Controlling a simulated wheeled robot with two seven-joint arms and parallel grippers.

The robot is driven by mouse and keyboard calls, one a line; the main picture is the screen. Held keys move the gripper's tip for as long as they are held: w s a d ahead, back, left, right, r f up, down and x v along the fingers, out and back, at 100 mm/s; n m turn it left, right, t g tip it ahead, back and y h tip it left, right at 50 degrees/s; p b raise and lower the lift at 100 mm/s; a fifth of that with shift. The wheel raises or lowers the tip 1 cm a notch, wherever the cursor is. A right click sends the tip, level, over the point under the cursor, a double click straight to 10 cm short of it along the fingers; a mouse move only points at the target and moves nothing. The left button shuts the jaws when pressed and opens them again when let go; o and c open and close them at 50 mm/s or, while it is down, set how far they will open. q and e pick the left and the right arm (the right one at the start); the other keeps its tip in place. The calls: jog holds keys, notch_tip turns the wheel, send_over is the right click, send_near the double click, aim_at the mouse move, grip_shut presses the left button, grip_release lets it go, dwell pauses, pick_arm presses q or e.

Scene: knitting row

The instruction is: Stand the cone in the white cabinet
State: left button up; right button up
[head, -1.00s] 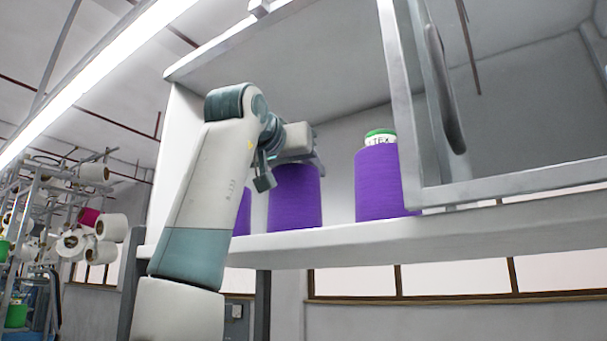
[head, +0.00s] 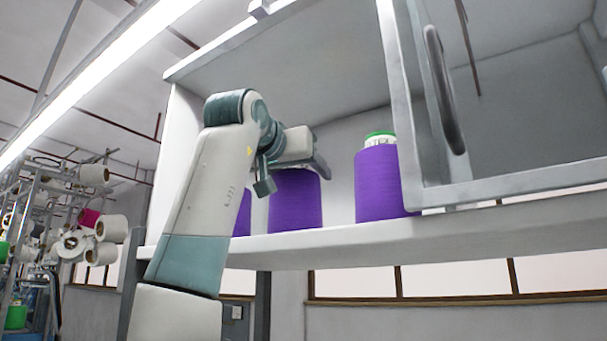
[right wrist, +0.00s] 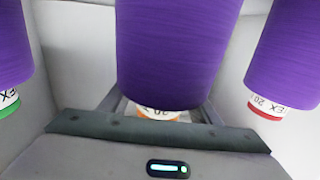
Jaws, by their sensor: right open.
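A purple cone (head: 296,202) stands upright on the white cabinet's (head: 430,233) shelf. My right gripper (head: 293,174) is open at its top end, its fingers on either side. In the right wrist view the same cone (right wrist: 178,50) fills the middle, its orange-edged label in front of my gripper (right wrist: 158,112). The fingers are mostly hidden there, so contact cannot be told. My left gripper is not in view.
Another purple cone (head: 243,213) is partly hidden by my arm at the left. A rack of spools (head: 85,225) is at far left.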

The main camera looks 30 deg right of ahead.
jog(key=shift+s+a, duration=0.1)
jog(key=shift+a, duration=0.1)
jog(key=shift+s+a+b, duration=0.2)
jog(key=shift+a+b, duration=0.05)
jog(key=shift+b, duration=0.05)
jog(key=v, duration=0.2)
jog(key=shift+s+a+b, duration=0.15)
jog(key=shift+a+b, duration=0.05)
jog(key=shift+b, duration=0.15)
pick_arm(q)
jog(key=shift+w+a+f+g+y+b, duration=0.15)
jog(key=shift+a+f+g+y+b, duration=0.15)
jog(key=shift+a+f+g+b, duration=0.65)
pick_arm(e)
jog(key=v, duration=0.8)
jog(key=shift+a, duration=0.25)
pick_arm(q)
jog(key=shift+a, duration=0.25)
